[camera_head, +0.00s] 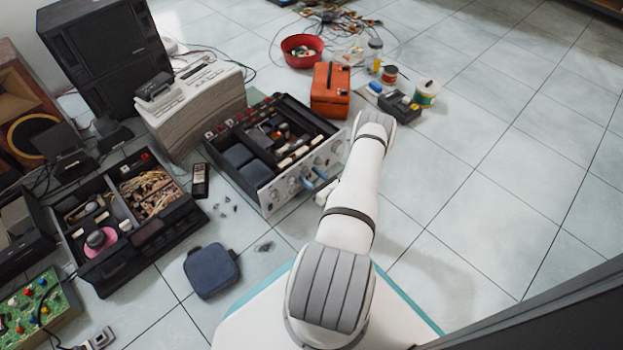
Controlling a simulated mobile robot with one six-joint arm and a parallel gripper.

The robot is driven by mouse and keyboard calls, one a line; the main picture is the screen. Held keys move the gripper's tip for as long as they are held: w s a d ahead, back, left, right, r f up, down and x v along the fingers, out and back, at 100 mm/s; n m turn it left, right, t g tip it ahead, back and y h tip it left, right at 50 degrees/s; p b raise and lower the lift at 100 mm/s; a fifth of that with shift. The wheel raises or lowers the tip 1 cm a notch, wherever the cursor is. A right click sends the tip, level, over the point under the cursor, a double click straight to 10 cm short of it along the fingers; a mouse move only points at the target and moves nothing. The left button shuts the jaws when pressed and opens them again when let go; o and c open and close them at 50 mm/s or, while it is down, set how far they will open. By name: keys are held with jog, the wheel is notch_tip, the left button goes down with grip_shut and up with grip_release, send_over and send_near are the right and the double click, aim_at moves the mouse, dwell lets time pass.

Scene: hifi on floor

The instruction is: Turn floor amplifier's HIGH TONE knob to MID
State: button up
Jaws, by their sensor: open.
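The floor amplifier (268,198) stands on the tiles at the picture's middle, its top open and its silver front panel facing right toward my arm. Several round silver knobs sit along that panel; one shows near its far end (336,146). The labels are too small to read, so I cannot tell which knob is HIGH TONE or where it points. My forearm partly hides the gripper. I cannot tell whether the fingers touch or straddle a knob.
An orange box (330,90) and a red bowl (302,50) stand beyond the amplifier. Another opened black unit (130,215) lies to the left, with a dark blue pouch (211,271) nearer. The floor at right is clear.

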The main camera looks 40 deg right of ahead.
jog(key=shift+w, duration=0.1)
jog(key=c, duration=1)
jog(key=shift+a+m, duration=0.1)
jog(key=shift+m, duration=8)
